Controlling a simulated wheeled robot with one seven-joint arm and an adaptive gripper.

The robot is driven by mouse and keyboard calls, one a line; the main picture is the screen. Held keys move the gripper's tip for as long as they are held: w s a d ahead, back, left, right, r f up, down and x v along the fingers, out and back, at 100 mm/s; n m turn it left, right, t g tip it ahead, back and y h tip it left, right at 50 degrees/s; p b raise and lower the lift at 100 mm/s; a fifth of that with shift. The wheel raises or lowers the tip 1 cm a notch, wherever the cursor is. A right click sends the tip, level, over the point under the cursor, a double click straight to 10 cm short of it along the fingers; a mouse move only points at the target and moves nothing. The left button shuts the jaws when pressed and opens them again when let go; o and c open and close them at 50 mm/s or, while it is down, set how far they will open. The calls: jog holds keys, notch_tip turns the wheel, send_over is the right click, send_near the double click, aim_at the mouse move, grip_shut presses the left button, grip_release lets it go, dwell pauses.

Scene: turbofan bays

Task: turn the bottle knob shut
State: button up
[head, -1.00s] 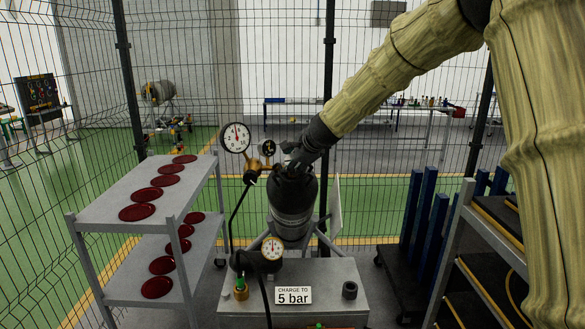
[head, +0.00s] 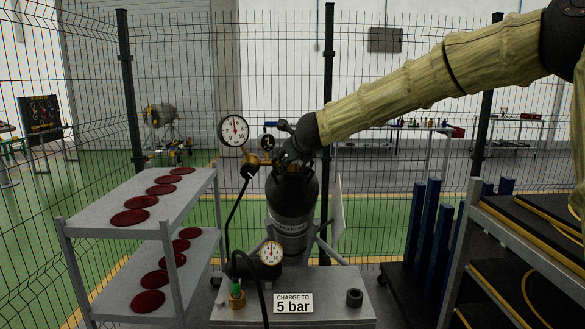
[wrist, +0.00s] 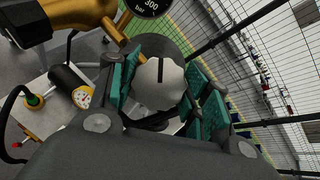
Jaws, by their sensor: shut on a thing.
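The dark gas bottle (head: 292,203) stands upright behind the grey bench, with a brass regulator (head: 256,158) at its top left. My gripper (head: 287,154) is at the top of the bottle and hides the knob in the head view. In the wrist view, the pale grey round knob (wrist: 160,88) with a black line across it sits between the teal finger pads. My gripper (wrist: 168,92) is shut on it there. The bottle's shoulder lies below, mostly hidden by the knob and my gripper.
A large dial (head: 234,130) stands left of the bottle top. A second gauge (head: 270,253) and a "charge to 5 bar" sign (head: 293,303) are on the bench (head: 345,285). A shelf cart (head: 105,212) with red discs stands left, blue posts (head: 428,235) right, mesh fence behind.

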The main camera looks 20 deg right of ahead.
jog(key=m+h+b, duration=0.1)
jog(key=m+b, duration=0.3)
jog(key=b, duration=0.1)
jog(key=m+h+b, duration=0.1)
jog(key=m+b, duration=0.1)
jog(key=b, duration=0.1)
jog(key=shift+f+h, duration=0.3)
jog(key=shift+f, duration=0.05)
jog(key=m+h+b, duration=0.1)
jog(key=m+b, duration=0.2)
jog(key=shift+r, duration=0.15)
jog(key=shift+r+m+h+b, duration=0.15)
jog(key=shift+m+h+b, duration=0.15)
jog(key=shift+m+b, duration=0.45)
jog(key=shift+d+r+g, duration=0.1)
jog(key=shift+g, duration=0.2)
jog(key=o, duration=1)
jog(key=shift+s, duration=0.1)
jog(key=v, duration=1.1)
jog(key=shift+s+r, duration=0.1)
jog(key=shift+s, duration=0.25)
